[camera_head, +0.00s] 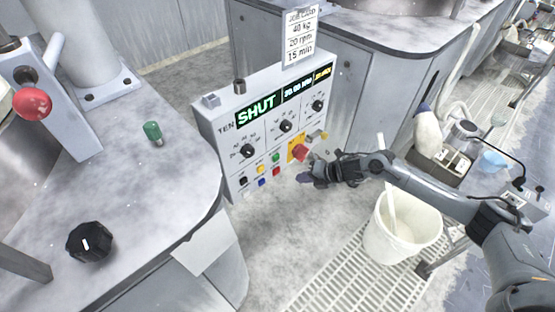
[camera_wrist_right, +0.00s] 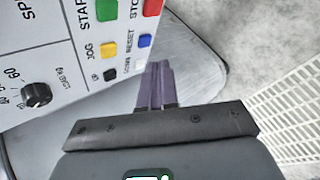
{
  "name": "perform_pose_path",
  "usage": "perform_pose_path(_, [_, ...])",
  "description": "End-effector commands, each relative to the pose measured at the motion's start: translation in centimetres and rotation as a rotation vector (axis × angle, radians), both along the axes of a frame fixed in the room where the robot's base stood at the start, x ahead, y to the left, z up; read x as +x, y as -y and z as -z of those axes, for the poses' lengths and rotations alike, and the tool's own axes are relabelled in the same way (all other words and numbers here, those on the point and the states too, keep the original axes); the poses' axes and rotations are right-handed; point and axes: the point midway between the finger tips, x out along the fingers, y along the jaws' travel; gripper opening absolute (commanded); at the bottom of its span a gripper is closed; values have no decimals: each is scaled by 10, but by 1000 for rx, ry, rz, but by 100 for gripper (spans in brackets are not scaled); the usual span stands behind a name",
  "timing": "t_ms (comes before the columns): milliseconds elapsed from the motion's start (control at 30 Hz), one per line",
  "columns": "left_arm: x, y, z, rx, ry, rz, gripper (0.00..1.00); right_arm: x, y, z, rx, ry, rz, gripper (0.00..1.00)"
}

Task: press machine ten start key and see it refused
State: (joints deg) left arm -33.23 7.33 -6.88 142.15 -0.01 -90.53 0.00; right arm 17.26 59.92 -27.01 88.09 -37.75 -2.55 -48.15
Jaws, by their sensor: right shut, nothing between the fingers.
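The machine ten control panel (camera_head: 225,147) is a white box marked TEN. Its display (camera_head: 257,109) reads SHUT in green, with smaller white and amber text beside it. The green start key (camera_head: 276,157) sits above the red stop key (camera_head: 277,171); the start key is also at the top of the right wrist view (camera_wrist_right: 107,10). My right gripper (camera_head: 304,178) is shut and empty, to the right of the keys. In the wrist view its purple fingertips (camera_wrist_right: 153,88) are together near the lower keys, apart from the start key. My left gripper is out of view.
A red emergency stop (camera_head: 299,151) on a yellow plate sticks out beside the keys. Yellow (camera_wrist_right: 108,50), blue (camera_wrist_right: 144,40) and black (camera_wrist_right: 110,74) keys are close to the fingertips. A white bucket (camera_head: 402,238) stands under my right arm. A grey bench (camera_head: 130,200) fills the left.

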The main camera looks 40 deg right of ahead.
Motion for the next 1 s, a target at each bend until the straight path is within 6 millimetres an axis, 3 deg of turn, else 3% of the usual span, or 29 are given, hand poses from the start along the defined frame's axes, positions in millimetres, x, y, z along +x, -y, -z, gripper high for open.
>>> perform_pose_path(600, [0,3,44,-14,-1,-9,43,66,-10,2,1,3,0,0])
perform_pose_path(1000, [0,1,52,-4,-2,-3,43,83,-12,1,0,0,0,0])
